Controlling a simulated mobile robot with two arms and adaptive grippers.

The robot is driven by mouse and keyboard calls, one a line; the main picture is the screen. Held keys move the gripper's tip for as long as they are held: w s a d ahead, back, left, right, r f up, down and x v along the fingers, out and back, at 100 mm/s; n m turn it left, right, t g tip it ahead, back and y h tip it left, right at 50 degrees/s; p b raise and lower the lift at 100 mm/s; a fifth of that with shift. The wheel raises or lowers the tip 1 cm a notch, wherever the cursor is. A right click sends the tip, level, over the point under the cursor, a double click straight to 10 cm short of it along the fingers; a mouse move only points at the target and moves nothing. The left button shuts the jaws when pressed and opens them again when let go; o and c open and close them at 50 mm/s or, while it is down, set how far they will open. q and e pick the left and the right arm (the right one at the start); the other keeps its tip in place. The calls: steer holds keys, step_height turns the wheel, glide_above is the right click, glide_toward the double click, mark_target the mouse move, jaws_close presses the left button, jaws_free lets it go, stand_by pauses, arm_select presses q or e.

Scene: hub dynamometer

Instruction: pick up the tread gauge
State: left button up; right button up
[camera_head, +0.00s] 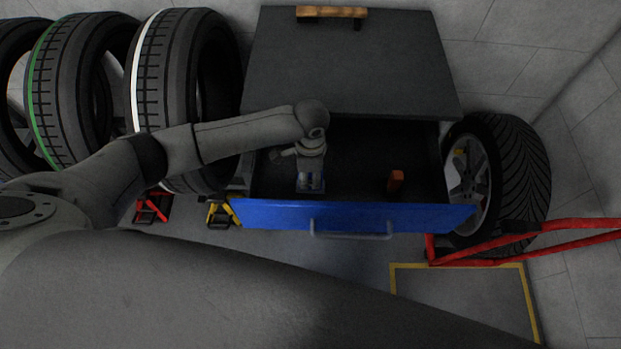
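My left gripper (310,180) points down into the open drawer (355,217), near its left side and close to the blue front. A small blue thing shows at its fingertips, mostly hidden by the gripper; it may be the tread gauge, but I cannot make out its shape. I cannot tell whether the fingers are apart or closed on it. A small orange block-like thing (396,181) stands in the drawer to the right, apart from the gripper. My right gripper is not in view.
The grey cabinet top (350,65) carries a wooden-handled tool (332,13) at its back edge. Several tyres (165,85) stand at left, and a wheel (510,180) stands close at right. Red bars (530,238) cross at right. Yellow (219,212) and red (152,208) stands sit on the floor.

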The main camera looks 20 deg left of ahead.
arm_select(q)
steer(key=c, duration=0.5)
